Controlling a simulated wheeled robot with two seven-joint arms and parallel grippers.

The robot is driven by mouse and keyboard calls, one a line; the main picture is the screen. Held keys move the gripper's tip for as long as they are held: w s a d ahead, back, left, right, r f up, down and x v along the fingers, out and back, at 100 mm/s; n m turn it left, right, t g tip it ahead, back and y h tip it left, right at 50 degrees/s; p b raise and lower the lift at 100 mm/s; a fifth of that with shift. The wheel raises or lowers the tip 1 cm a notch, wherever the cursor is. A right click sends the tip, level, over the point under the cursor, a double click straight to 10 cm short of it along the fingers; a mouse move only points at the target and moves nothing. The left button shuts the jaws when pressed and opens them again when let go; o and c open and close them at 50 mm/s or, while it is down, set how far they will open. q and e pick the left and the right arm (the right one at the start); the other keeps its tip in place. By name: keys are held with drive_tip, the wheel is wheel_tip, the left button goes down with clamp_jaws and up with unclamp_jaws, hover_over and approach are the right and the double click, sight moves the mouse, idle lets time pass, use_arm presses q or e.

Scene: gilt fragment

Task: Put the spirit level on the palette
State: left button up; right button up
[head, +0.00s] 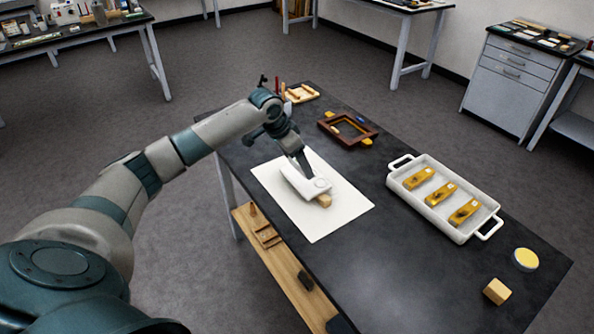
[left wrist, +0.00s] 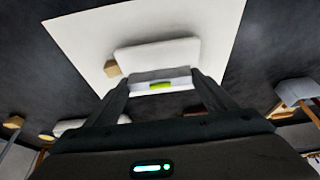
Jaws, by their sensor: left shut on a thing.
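My left gripper (head: 305,170) is shut on the spirit level (left wrist: 161,85), a pale bar with a green vial seen between the fingers (left wrist: 160,92) in the left wrist view. In the head view the level is hard to make out at the fingertips. The palette (head: 298,183) is a white, rounded slab on a white sheet; it also shows in the left wrist view (left wrist: 157,54), just beyond the level. The gripper is at the palette's far side in the head view. I cannot tell whether the level touches the palette. My right gripper is not in view.
A small wooden block (head: 324,201) sits against the palette's near edge on the white sheet (head: 340,212). A white handled tray (head: 436,212) holds three yellow pieces. A brown frame (head: 343,142) lies behind. A round yellow-topped thing (head: 525,259) and a wooden block (head: 496,291) stand at right.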

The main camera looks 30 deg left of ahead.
sight(296, 168)
use_arm(q)
drive_tip(key=shift+f+p, duration=0.9)
drive_tip(key=shift+f, duration=1.1)
drive_tip(key=shift+f, duration=0.15)
drive_tip(key=o, duration=1)
drive_tip(key=shift+r, duration=0.2)
drive_tip(key=shift+s+a+r, duration=0.1)
drive_tip(key=shift+s+r, duration=0.1)
drive_tip(key=shift+r, duration=0.3)
drive_tip(key=shift+b+v, duration=1.55)
drive_tip(key=shift+v, duration=3.9)
